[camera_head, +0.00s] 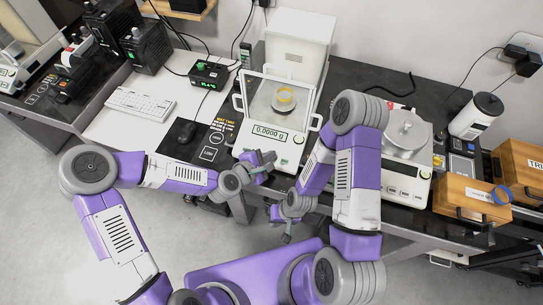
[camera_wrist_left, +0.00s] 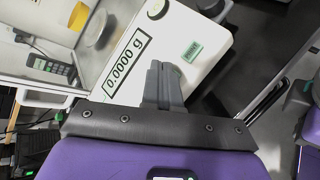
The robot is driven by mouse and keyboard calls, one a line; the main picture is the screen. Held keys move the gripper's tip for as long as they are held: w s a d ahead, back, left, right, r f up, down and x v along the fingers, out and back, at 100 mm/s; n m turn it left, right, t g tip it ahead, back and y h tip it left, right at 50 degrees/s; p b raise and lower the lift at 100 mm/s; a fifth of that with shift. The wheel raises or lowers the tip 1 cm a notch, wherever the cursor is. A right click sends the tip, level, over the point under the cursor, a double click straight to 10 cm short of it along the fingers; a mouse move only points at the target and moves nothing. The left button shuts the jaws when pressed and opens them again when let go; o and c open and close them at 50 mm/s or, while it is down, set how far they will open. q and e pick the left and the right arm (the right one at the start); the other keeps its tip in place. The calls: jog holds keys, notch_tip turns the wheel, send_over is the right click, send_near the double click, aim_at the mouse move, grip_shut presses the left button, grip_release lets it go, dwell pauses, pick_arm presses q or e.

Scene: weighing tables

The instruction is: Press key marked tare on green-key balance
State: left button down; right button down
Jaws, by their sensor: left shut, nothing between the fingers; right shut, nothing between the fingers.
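The white balance (camera_head: 262,147) with a glass draft shield stands at the table's front edge, its display reading 0.0000 g. A yellow ring-like object (camera_head: 284,100) is inside the shield. Key lettering is too small to read. My left gripper (camera_head: 268,160) is shut and empty at the balance's front panel; contact cannot be told. My right gripper (camera_head: 287,238) is shut and empty, lower, in front of the table.
A second balance (camera_head: 417,190) with a round grey pan stands to the right, partly behind my right arm. A keyboard (camera_head: 140,104) and a mouse (camera_head: 187,132) lie to the left. Wooden boxes (camera_head: 470,200) stand at the far right. The floor in front is clear.

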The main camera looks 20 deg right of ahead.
pick_arm(q)
jog(key=r+p, duration=0.1)
jog(key=s+r+p, duration=0.1)
jog(key=r, duration=0.1)
jog(key=r+p, duration=0.1)
jog(key=shift+s+a+r, duration=0.15)
jog(key=shift+a+r, duration=0.25)
dwell(0.6)
jog(key=s+a+f+m+g+y, duration=0.3)
jog(key=s+a+f+m, duration=0.3)
jog(key=a+f, duration=0.3)
jog(key=s+a+f+m+g+y, duration=0.2)
jog(key=s+a+f+m+g, duration=0.1)
jog(key=s+a+f+m, duration=0.3)
jog(key=s+a+f, duration=0.2)
jog(key=a+f, duration=0.2)
jog(key=a, duration=0.1)
jog(key=shift+s+a+f+g+y, duration=0.2)
jog(key=shift+a+f+g+y, duration=0.1)
jog(key=shift+g+y, duration=0.1)
dwell(0.4)
